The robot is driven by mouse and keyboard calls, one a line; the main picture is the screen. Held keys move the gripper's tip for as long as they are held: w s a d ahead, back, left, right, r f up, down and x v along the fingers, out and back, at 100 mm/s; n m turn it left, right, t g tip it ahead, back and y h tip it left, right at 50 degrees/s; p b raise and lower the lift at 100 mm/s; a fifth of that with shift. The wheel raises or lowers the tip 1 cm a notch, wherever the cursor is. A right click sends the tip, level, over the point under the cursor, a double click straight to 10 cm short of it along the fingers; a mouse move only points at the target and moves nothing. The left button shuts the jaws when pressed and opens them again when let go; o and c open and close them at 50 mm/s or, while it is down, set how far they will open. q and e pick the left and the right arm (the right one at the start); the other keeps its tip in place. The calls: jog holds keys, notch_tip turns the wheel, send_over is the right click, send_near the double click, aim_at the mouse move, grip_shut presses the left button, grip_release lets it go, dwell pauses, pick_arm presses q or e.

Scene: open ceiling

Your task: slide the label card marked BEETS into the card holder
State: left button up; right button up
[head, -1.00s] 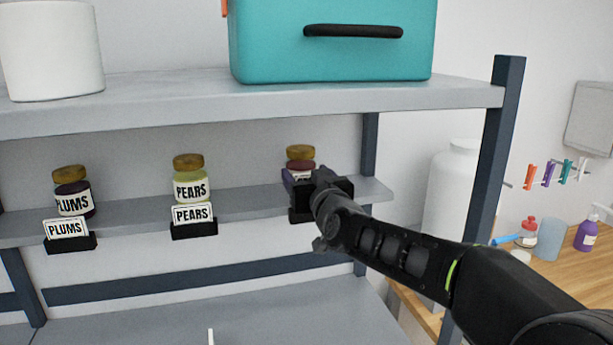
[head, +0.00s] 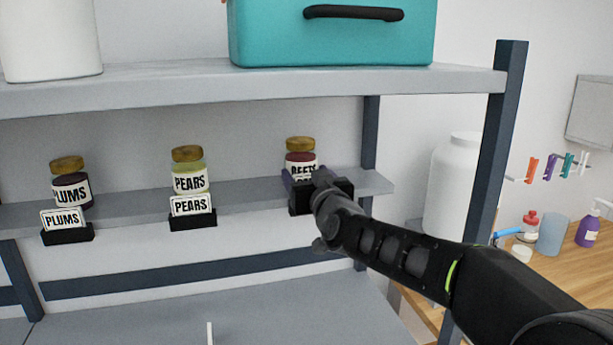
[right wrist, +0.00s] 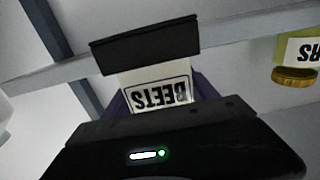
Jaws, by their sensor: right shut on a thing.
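The white card marked BEETS (right wrist: 160,93) shows upside down in the right wrist view, between the purple fingers of my right gripper (right wrist: 158,104). The gripper is shut on it. The black card holder (right wrist: 145,45) lies across the card's far edge in that view. The card's far edge is hidden there, so I cannot tell how deep it sits in the slot. In the head view my right gripper (head: 303,180) is at the shelf edge in front of the BEETS jar (head: 301,160), covering most of the card and holder. My left gripper is not in view.
The PLUMS jar (head: 70,185) and PEARS jar (head: 189,178) stand on the same shelf, with filled holders (head: 67,235) (head: 192,221) in front. An upper shelf (head: 200,90) carries a teal case (head: 330,45). A dark post (head: 490,150) stands at right.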

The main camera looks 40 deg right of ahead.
jog(key=shift+f+b, duration=0.8)
jog(key=shift+f, duration=0.15)
jog(key=o, duration=1.4)
jog(key=b+v, duration=0.1)
jog(key=v, duration=0.6)
jog(key=shift+s+b, duration=0.35)
jog(key=shift+s, duration=0.05)
jog(key=shift+a, duration=0.1)
